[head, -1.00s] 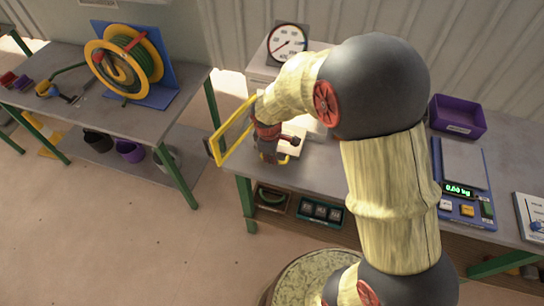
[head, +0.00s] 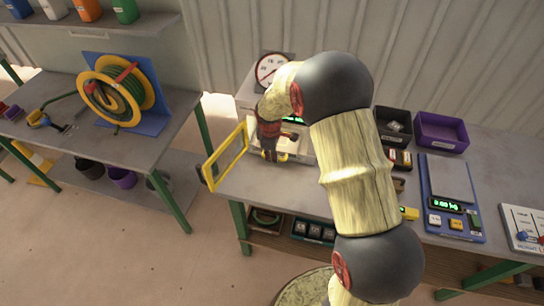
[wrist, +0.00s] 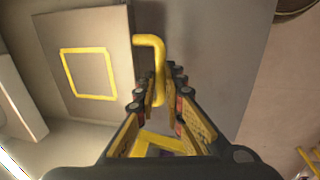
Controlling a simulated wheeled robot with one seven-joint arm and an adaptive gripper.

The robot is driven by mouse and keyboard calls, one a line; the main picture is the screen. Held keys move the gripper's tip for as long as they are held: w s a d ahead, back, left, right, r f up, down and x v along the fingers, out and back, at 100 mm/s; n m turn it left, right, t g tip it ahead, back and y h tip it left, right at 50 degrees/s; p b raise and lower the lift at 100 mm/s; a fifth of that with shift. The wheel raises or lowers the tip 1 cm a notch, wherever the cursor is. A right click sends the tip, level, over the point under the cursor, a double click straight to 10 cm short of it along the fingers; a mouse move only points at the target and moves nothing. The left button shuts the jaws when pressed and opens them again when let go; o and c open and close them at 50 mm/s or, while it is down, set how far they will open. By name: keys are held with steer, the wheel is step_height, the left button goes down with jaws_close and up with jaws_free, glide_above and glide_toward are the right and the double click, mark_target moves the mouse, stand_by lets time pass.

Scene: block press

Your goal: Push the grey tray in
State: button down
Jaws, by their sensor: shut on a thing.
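The grey tray (wrist: 110,30) shows at the left of the wrist view as a pale flat plate with a yellow square outline on it. In the head view the tray (head: 298,148) is partly hidden by my arm, in front of the press. Its yellow bent handle (wrist: 152,55) stands at the tray's edge; part of it also shows in the head view (head: 282,157). My gripper (wrist: 160,88) is shut on the handle, with its fingers on both sides of the bar. In the head view my gripper (head: 270,152) is at the tray's front. My arm hides much of the press.
A yellow-framed guard (head: 207,170) stands open at the left of the press. A round dial (head: 270,68) sits on the press. Dark and purple bins (head: 440,132) and a blue scale (head: 447,190) are to the right. The bench front left of my arm is clear.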

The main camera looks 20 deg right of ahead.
steer(key=c, duration=2.2)
jaws_free()
steer(key=shift+o, duration=0.2)
step_height(320, 180, up, 12)
steer(key=s+a, duration=0.1)
steer(key=shift+s+a, duration=0.15)
steer(key=shift+s, duration=0.2)
steer(key=shift+c, duration=0.2)
